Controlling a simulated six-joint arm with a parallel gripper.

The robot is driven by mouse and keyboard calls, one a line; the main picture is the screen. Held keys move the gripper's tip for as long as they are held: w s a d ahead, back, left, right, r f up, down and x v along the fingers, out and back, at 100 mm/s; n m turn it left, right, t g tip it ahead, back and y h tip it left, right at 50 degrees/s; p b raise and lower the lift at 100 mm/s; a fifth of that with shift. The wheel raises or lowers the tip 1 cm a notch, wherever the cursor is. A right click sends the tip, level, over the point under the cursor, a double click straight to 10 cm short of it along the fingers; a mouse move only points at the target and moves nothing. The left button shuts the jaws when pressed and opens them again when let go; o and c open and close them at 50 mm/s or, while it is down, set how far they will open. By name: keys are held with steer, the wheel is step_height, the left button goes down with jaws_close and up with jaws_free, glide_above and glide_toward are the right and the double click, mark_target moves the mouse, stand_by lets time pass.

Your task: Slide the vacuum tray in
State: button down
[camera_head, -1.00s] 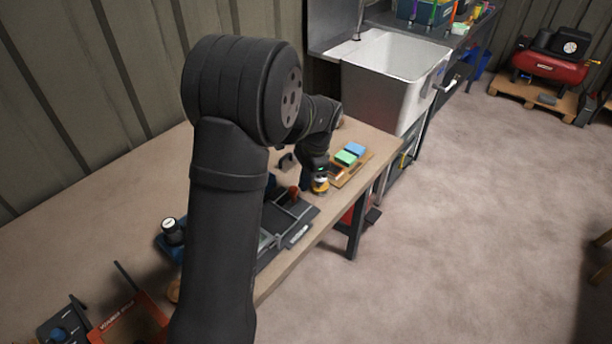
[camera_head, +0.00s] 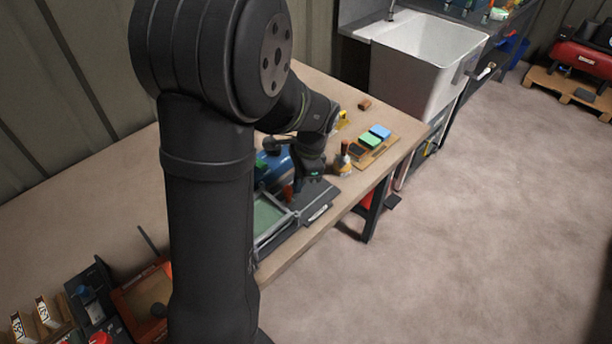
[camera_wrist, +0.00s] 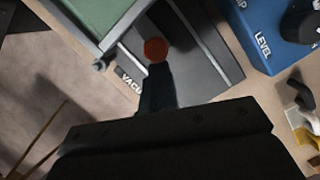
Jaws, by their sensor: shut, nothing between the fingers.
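The vacuum tray (camera_head: 318,196) is a dark grey slab at the bench's front edge. It shows in the wrist view as a grey surface (camera_wrist: 205,55) with a partly covered "VACU" label. A light grey frame with a green panel (camera_head: 267,214) adjoins it at the left; its corner shows in the wrist view (camera_wrist: 95,15). A red-orange knob (camera_head: 288,192) stands by the tray and shows round in the wrist view (camera_wrist: 155,50). My gripper (camera_wrist: 156,72) is shut and empty, its dark fingers close to the knob. I cannot tell whether they touch it.
A blue block marked "LEVEL" (camera_wrist: 265,30) stands beside the tray. A red-orange tray (camera_head: 145,295) is at the left. The bench's back left is clear.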

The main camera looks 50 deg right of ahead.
steer(key=shift+a, duration=0.25)
steer(key=v, duration=1)
steer(key=shift+d, duration=0.25)
steer(key=x, duration=0.9)
steer(key=shift+a+f, duration=0.2)
steer(key=shift+f, duration=0.05)
